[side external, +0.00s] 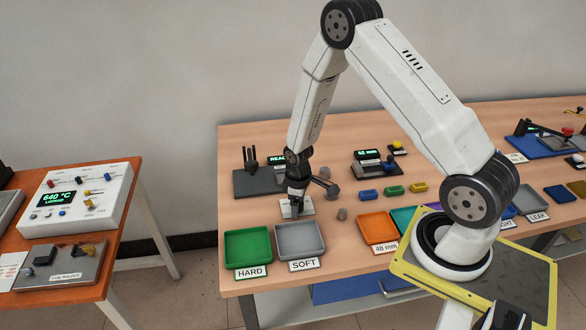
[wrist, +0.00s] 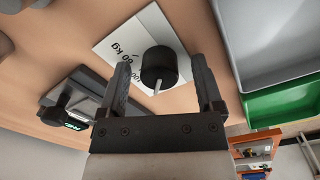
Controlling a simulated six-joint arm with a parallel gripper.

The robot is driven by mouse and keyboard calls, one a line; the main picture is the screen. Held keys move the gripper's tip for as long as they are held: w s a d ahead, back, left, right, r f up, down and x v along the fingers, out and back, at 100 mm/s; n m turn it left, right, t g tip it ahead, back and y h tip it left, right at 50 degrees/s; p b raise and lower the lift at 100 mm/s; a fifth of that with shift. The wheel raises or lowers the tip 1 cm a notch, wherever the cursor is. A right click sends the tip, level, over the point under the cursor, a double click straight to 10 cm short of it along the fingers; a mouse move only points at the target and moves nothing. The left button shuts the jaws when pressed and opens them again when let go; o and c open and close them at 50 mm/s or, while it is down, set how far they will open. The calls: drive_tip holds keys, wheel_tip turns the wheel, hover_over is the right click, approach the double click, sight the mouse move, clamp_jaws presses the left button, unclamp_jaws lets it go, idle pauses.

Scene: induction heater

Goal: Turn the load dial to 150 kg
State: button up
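The load dial (wrist: 160,68) is a black round knob on a white card in the wrist view. A light pointer mark on it points down in the picture, toward my gripper's palm. The card (wrist: 125,38) carries upside-down print reading "60 kg" and a partly hidden "100"; I cannot see a 150 mark. My gripper (wrist: 163,75) is open, with one finger on each side of the knob and a gap visible on both sides. In the side external view my gripper (side external: 296,193) points down over the white card (side external: 304,209), hiding the knob.
A dark device (side external: 258,182) with a green-lit display stands behind the dial. A green tray (side external: 248,264) labelled HARD and a grey tray (side external: 300,258) labelled SOFT lie in front.

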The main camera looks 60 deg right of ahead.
drive_tip(key=shift+r, duration=0.1)
drive_tip(key=shift+a+r, duration=0.1)
drive_tip(key=shift+r, duration=3.7)
drive_tip(key=shift+s+a+r, duration=0.15)
drive_tip(key=shift+a+r, duration=0.2)
drive_tip(key=shift+r, duration=0.2)
drive_tip(key=s+a+r+m+t, duration=0.2)
drive_tip(key=s+a+r+m, duration=0.1)
drive_tip(key=s+a+r, duration=0.6)
wheel_tip(320, 180, up, 2)
drive_tip(key=shift+s+r+m+t, duration=0.1)
drive_tip(key=shift+s+m+t, duration=0.05)
drive_tip(key=shift+m+t, duration=0.2)
